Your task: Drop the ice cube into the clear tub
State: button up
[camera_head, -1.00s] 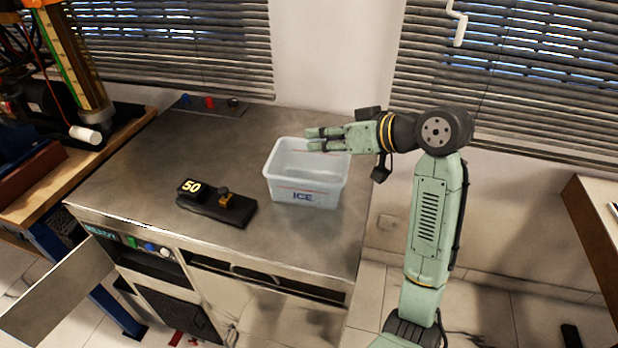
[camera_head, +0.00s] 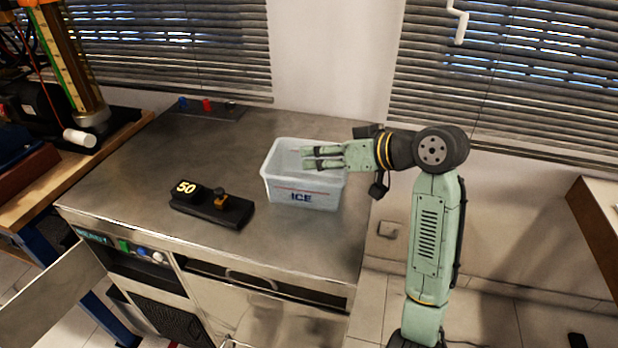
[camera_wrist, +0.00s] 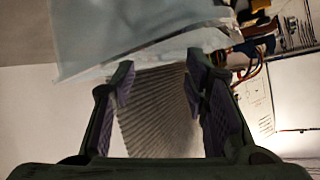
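The clear tub (camera_head: 318,200) with "ICE" on its front stands on the metal bench top. My gripper (camera_head: 306,158) reaches in from the right, its fingers horizontal over the tub's opening and pointing left. In the wrist view my gripper (camera_wrist: 163,78) has its two fingers well apart, with window blinds showing through the gap. A pale, see-through wall of the tub (camera_wrist: 125,35) fills the top of that view. I cannot make out an ice cube in either view; the tub's floor is partly hidden by the fingers.
A black block marked "50" with an orange-based knob (camera_head: 213,205) sits left of the tub on the bench (camera_head: 135,165). Small red and blue parts lie at the bench's back edge. An open door panel (camera_head: 50,290) juts out at front left.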

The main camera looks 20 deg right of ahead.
dwell(0.3)
jog(key=v, duration=1.2)
